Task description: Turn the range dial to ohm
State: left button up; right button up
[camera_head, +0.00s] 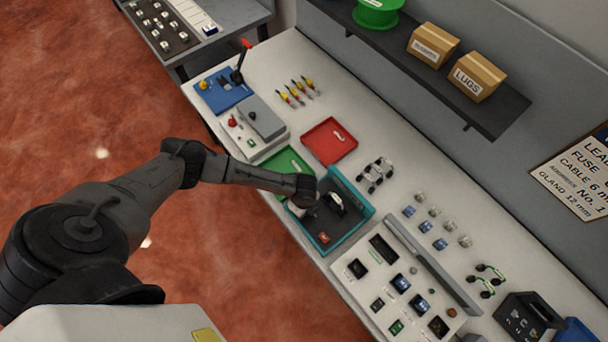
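No dial with readable range marks can be made out, and the word ohm is not legible anywhere. A pale box with a small red knob (232,121) and a grey block stands at the upper left of the bench. I cannot tell whether either carries the range dial. My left arm reaches in from the left, and my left gripper (328,207) is over the teal-rimmed tray (361,224). Its fingers blend with the dark tray, so their opening is unclear. My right gripper is not in view.
A red tray (329,142) and a green tray (285,161) lie beside the teal one. A white panel with several modules (401,283) is to the right. A blue base with a red-handled lever (241,62) stands at the back left. A shelf with boxes (477,77) overhangs the bench.

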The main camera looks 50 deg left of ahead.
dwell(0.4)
pick_arm(q)
jog(key=o, duration=0.9)
notch_tip(320, 180, up, 14)
jog(key=shift+b, duration=0.35)
jog(key=shift+f, duration=0.1)
dwell(0.4)
